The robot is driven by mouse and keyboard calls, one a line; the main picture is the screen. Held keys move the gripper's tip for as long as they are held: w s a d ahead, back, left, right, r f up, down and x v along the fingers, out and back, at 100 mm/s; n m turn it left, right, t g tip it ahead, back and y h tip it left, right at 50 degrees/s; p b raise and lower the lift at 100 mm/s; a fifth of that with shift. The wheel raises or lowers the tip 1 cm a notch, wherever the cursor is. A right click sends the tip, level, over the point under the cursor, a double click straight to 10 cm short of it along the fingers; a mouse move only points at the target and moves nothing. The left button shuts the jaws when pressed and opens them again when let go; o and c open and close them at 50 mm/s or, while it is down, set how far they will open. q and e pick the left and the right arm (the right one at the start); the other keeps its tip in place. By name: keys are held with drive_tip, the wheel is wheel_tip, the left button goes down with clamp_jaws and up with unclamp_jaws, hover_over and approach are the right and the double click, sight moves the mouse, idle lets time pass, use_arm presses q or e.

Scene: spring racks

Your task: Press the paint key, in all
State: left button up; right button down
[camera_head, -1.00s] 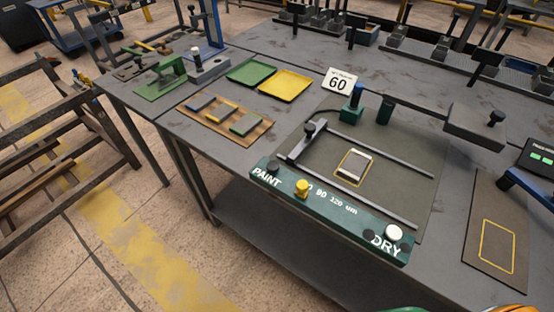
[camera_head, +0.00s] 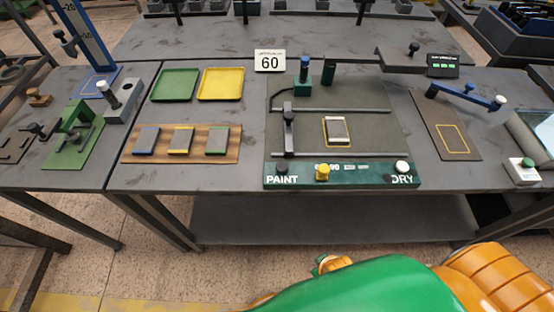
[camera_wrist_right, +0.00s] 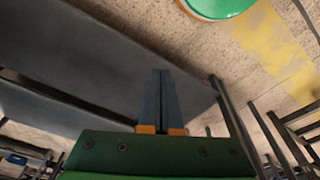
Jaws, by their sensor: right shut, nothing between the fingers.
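The paint key (camera_head: 282,168) is a black round button above the white word PAINT, at the left end of the green front panel (camera_head: 370,176) of the bench fixture. A yellow knob (camera_head: 322,172) sits to its right, and a white button (camera_head: 402,167) marked DRY is at the panel's right end. A grey block (camera_head: 338,131) lies in a yellow outline on the fixture's plate. A card reading 60 (camera_head: 270,61) stands behind. My right gripper (camera_wrist_right: 160,75) is shut and empty in the right wrist view, apart from the key. My left gripper is not in view.
A wooden board (camera_head: 167,157) with several coloured blocks lies left of the fixture, with a green tray (camera_head: 175,85) and a yellow tray (camera_head: 220,84) behind. A black slider (camera_head: 288,135) stands on the rails above the key. My green and orange arm fills the lower right.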

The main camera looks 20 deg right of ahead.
drive_tip(key=w+a+r+n+t+y+p, duration=0.1)
drive_tip(key=w+a+r+y+p, duration=0.3)
drive_tip(key=r, duration=0.6)
drive_tip(key=w+a+r+t+h, duration=0.1)
drive_tip(key=w+r, duration=0.5)
drive_tip(key=r, duration=0.4)
drive_tip(key=w+a+r+n+t+y+p, duration=0.1)
drive_tip(key=w+a+r+y+p, duration=0.15)
drive_tip(key=w+r, duration=0.6)
drive_tip(key=w+d+r+m+t+y, duration=0.1)
drive_tip(key=w+d+r+m, duration=0.2)
drive_tip(key=r, duration=0.5)
drive_tip(key=shift+w+d, duration=0.35)
drive_tip(key=shift+w, duration=0.15)
drive_tip(key=shift+b, duration=0.3)
drive_tip(key=b, duration=0.9)
hover_over(286, 168)
wheel_tip(286, 168, down, 7)
drive_tip(key=shift+f, duration=0.9)
